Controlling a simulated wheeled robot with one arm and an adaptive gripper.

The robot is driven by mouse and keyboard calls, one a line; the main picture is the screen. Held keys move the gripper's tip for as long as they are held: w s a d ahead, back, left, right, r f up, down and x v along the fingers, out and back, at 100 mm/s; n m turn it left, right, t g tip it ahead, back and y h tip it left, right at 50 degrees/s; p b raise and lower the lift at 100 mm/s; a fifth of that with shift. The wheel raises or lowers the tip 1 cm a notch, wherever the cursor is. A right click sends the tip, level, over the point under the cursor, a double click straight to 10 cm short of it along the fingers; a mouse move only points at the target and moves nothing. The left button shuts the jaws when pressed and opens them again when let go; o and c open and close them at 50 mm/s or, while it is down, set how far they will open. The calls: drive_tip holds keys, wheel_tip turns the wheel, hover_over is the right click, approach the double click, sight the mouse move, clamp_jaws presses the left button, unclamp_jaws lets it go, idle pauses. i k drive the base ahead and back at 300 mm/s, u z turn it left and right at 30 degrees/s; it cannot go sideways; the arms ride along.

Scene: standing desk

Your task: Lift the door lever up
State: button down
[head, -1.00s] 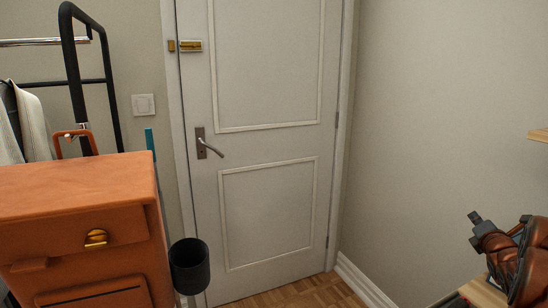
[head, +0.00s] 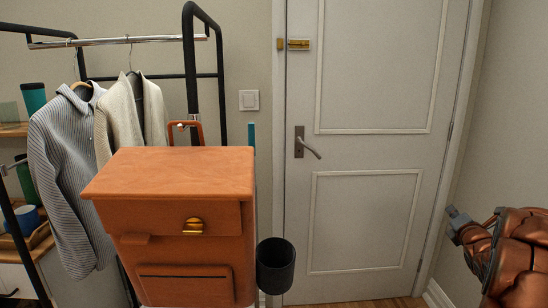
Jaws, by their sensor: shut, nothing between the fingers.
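The door lever (head: 312,151) is a grey metal handle on a dark upright plate at the left side of the white door (head: 365,150). It slopes down to the right from its pivot. The door looks closed in its frame. My gripper (head: 452,212) is a small dark end on my copper-coloured arm at the right edge of the head view. It looks shut and empty, pointing up and left. It is apart from the lever, lower and to the right of it in the picture.
An orange cabinet (head: 170,178) stands left of the door, with a black bin (head: 275,266) beside it. A clothes rack (head: 125,42) with hanging garments is behind it. A brass latch (head: 299,44) and a light switch (head: 249,100) are near the door. Bare wall is at right.

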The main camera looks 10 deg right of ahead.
sight(299, 139)
drive_tip(key=u, duration=0.6)
drive_tip(key=i, duration=0.9)
drive_tip(key=u, duration=0.05)
